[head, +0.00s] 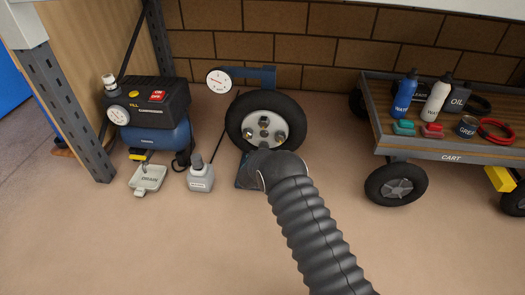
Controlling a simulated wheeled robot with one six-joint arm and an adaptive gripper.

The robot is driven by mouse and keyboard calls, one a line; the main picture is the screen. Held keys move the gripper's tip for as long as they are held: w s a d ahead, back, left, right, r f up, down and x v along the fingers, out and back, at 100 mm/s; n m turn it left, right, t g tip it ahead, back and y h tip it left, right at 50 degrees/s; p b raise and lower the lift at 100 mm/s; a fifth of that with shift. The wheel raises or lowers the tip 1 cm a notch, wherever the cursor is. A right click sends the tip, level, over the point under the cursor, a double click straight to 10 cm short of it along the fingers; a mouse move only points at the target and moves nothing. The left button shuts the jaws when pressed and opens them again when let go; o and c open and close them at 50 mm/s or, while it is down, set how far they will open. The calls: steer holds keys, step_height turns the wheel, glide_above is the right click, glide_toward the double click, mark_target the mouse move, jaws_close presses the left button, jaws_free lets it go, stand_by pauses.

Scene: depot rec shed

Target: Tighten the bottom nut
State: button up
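A wheel with a black tire (240,108) and a pale hub plate (252,124) stands upright near the back wall, on a dark blue stand (262,73). Nuts show on the hub: a top one (263,120), a left one (249,133) and a right one (281,135). My ribbed dark arm reaches up from the lower right to the wheel's lower part. The dark end of my arm, at my gripper (262,156), covers the bottom of the wheel. The bottom nut is hidden or too small to make out. The fingers cannot be made out, nor whether they touch the nut.
A round gauge (219,81) stands left of the wheel top. A cart (450,157) with bottles and cans stands at right. The front floor is clear.

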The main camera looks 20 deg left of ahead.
steer(key=shift+b+x, duration=0.65)
steer(key=shift+x, duration=2.65)
steer(key=c, duration=1.1)
